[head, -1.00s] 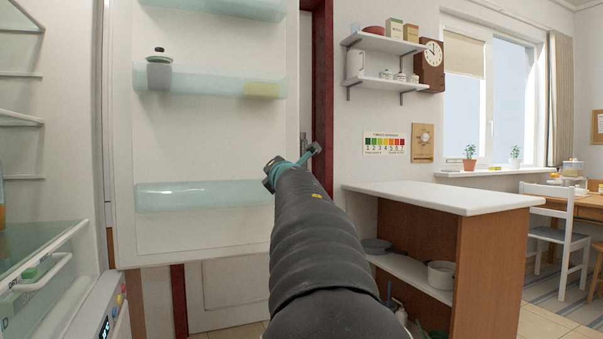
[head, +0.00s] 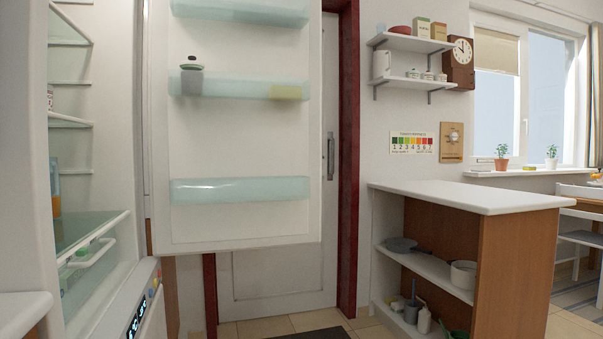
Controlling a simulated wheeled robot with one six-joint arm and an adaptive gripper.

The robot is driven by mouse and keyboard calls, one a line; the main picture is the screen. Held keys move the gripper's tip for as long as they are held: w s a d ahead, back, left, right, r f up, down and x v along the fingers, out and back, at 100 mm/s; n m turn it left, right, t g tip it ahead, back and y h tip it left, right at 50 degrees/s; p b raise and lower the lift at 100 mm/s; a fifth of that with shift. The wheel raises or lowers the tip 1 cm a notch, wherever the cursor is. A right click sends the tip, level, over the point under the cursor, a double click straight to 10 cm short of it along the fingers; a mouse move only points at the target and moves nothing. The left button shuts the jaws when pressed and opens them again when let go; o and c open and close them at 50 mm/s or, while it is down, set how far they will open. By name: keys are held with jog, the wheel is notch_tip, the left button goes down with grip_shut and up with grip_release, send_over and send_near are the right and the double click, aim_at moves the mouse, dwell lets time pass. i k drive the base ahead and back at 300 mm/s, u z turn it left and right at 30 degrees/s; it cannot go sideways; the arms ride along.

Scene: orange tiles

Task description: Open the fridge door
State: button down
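The fridge door (head: 240,225) stands wide open in the head view, its white inner side facing me. It carries several clear door shelves; the middle one (head: 225,87) holds a small jar and a yellow item. The fridge interior (head: 100,160) is open to view at the left, with glass shelves and a drawer. The door handle is not visible. My gripper and arm are not in view.
A white-topped counter (head: 470,197) with open shelves of pans stands at the right. A closed white room door (head: 285,268) in a dark red frame is behind the fridge door. Tiled floor (head: 275,325) with a dark mat shows below.

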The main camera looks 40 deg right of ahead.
aim_at(232, 168)
jog(key=z, duration=0.95)
jog(key=i, duration=1)
jog(key=u, duration=0.2)
